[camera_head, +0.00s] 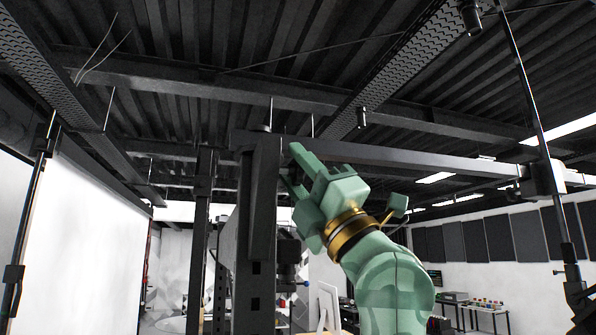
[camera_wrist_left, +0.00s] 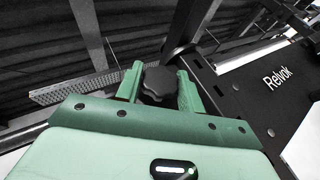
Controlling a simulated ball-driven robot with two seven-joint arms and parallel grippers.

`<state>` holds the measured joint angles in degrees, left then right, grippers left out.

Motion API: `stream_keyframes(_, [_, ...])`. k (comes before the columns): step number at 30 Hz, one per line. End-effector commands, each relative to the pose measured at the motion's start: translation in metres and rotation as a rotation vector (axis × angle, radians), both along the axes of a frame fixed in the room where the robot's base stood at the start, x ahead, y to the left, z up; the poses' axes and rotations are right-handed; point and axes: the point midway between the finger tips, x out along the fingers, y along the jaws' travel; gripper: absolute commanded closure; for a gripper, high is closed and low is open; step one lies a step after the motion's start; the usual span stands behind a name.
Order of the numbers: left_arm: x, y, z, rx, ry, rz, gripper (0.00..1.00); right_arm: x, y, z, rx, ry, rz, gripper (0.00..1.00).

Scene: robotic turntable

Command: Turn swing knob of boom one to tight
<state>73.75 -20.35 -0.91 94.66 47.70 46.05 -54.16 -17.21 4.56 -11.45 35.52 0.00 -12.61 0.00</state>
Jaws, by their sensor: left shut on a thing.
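The swing knob (camera_wrist_left: 158,84) is a dark lobed knob between the two green fingers of my left gripper (camera_wrist_left: 162,88) in the left wrist view. The fingers are shut on it, one on each side. In the head view my left gripper (camera_head: 287,168) reaches up to the top of a dark upright post (camera_head: 264,225), just under the long dark boom (camera_head: 420,160). The knob cannot be made out there. No tight marking is visible. My right gripper is in neither view.
A dark plate marked "Relvok" (camera_wrist_left: 277,79) is close right of the fingers in the left wrist view. In the head view, thin stands rise at left (camera_head: 28,215) and right (camera_head: 560,215). A white screen (camera_head: 85,250) is at left. Ceiling beams are overhead.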

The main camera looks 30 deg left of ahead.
Motion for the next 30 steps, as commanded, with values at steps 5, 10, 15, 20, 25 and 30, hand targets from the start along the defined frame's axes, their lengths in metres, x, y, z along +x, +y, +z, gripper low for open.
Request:
stream_keyframes(5, [-0.0010,-0.0011,0.0014,-0.125,0.103,-0.005,0.85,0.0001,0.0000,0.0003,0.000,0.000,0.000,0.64])
stream_keyframes(10, [-0.0013,-0.0013,0.0022,-0.247,0.207,-0.004,0.85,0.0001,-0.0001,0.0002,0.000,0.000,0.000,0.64])
stream_keyframes(15, [-0.0013,-0.0012,0.0026,-0.368,0.313,-0.002,0.85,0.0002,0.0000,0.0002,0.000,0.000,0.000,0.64])
stream_keyframes(20, [-0.0016,-0.0012,0.0032,-0.473,0.403,-0.001,0.85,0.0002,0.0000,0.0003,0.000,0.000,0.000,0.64])
stream_keyframes(25, [-0.0012,-0.0009,0.0029,-0.567,0.485,0.002,0.85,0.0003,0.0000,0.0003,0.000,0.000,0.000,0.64])
stream_keyframes(30, [-0.0013,-0.0010,0.0028,-0.635,0.544,0.003,0.85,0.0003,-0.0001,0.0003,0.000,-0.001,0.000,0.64])
